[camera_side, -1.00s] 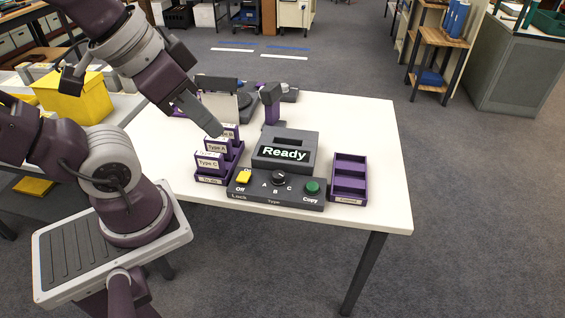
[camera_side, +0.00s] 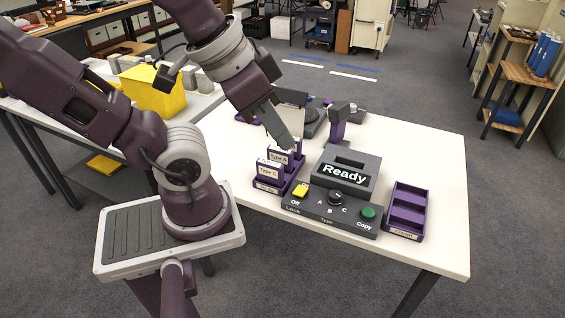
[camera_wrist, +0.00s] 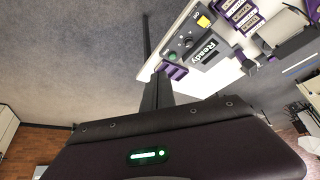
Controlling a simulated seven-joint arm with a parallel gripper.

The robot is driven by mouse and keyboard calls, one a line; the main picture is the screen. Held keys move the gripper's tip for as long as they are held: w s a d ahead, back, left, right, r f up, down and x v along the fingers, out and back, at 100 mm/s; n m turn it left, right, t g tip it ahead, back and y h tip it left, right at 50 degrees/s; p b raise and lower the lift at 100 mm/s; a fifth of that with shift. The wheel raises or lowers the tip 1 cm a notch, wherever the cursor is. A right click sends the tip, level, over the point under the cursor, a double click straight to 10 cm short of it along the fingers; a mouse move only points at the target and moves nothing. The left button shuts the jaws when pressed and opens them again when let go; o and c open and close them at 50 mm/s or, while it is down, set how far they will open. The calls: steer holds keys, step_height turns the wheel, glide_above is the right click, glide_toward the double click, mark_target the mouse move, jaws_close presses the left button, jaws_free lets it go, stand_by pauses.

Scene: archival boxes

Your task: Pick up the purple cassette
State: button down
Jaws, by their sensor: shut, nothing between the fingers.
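Purple cassettes stand upright in a purple tray (camera_side: 269,189) on the white table in the side view. The labels read Type C on the front one (camera_side: 269,172) and Type A on the one behind (camera_side: 279,158); another behind that is partly hidden by my gripper. The cassettes also show at the top right of the wrist view (camera_wrist: 240,14). My gripper (camera_side: 287,146) is shut and empty, pointing down at the rear cassettes. I cannot tell whether it touches them. In the wrist view, my gripper (camera_wrist: 156,90) is dark and its fingertips are hard to separate.
A grey machine (camera_side: 345,170) reading Ready stands right of the tray, with a control panel (camera_side: 330,207) in front. An empty-looking purple tray (camera_side: 407,211) lies at its right. A purple-and-grey upright device (camera_side: 338,124) stands behind.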

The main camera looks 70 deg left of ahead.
stand_by(0.3)
steer(key=c, duration=1.2)
jaws_free()
steer(key=w+a+f+n+g, duration=0.25)
steer(key=w+a+n, duration=0.35)
steer(key=w+n, duration=0.35)
steer(key=n+g, duration=0.3)
steer(key=n, duration=1.4)
glide_above(280, 157)
steer(key=a, duration=0.1)
steer(key=f, duration=2.1)
steer(key=shift+w+f, duration=0.2)
steer(key=shift+f, duration=0.1)
steer(key=shift+n, duration=0.25)
step_height(280, 157, down, 7)
steer(key=shift+a+f, duration=0.1)
